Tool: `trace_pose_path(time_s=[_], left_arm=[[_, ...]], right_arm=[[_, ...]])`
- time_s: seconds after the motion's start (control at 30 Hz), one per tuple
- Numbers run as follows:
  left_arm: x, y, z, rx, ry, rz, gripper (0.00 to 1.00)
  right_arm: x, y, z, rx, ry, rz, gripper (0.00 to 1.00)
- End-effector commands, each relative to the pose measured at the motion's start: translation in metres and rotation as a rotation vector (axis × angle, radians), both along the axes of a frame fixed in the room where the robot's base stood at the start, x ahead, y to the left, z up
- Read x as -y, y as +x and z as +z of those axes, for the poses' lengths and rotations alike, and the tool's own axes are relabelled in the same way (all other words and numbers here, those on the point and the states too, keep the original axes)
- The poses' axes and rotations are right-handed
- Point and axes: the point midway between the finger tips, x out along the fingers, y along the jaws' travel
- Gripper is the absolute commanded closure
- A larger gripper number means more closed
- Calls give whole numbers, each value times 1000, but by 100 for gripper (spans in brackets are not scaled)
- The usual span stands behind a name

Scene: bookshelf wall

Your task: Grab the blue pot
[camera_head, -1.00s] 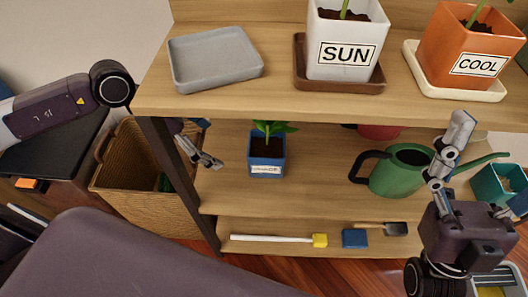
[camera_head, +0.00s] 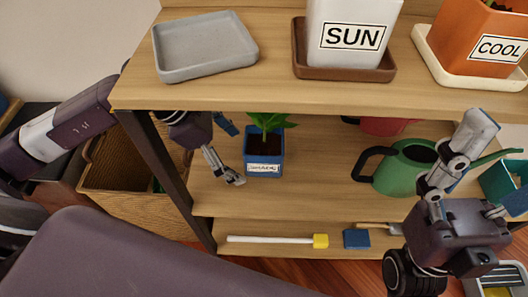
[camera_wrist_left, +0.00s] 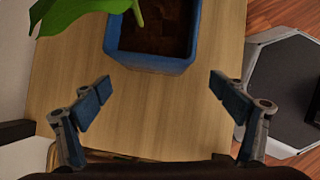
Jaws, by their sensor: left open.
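The blue pot (camera_head: 278,160), with a white label, dark soil and a green plant, stands upright on the middle shelf. In the left wrist view its blue wall (camera_wrist_left: 150,63) shows at the top, just beyond the fingertips. My left gripper (camera_head: 234,153) is open, just left of the pot and apart from it. In the left wrist view my left gripper (camera_wrist_left: 160,87) has bare shelf between its fingers. My right gripper (camera_head: 492,172) has its fingers spread and nothing between them, in front of the green watering can.
The upper shelf (camera_head: 220,95) overhangs the pot. A green watering can (camera_head: 395,172) stands to its right, with a red pot (camera_head: 385,126) behind. A dark shelf post (camera_head: 163,175) is at the left. The lower shelf holds a yellow-tipped tool (camera_head: 320,241) and blue block (camera_head: 356,239).

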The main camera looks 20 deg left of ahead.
Motion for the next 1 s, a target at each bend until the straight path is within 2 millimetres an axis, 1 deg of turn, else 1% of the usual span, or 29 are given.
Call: trace_pose_path(time_s=[0.03, 0.27, 0.37, 0.57, 0.7, 0.73, 0.8, 1.0], left_arm=[[5, 3, 0, 2, -3, -1, 10], [13, 7, 0, 1, -1, -1, 10], [19, 10, 0, 1, -3, 0, 10], [43, 22, 0, 3, -4, -3, 10], [57, 29, 0, 1, -3, -2, 10], [58, 29, -6, -2, -1, -1, 10], [59, 30, -10, 0, 0, 0, 10], [60, 31, -10, 0, 1, 0, 10]], right_arm=[[0, 0, 0, 3, 0, 0, 18], [0, 0, 0, 7, -1, 1, 18], [0, 1, -1, 6, -1, 1, 18], [-1, 3, -3, 6, -5, 0, 18], [-2, 3, 2, 24, -6, -1, 18], [-1, 2, 0, 32, -4, -2, 18], [-1, 2, 6, 54, -1, -5, 18], [-1, 3, 10, 60, -3, -4, 18]])
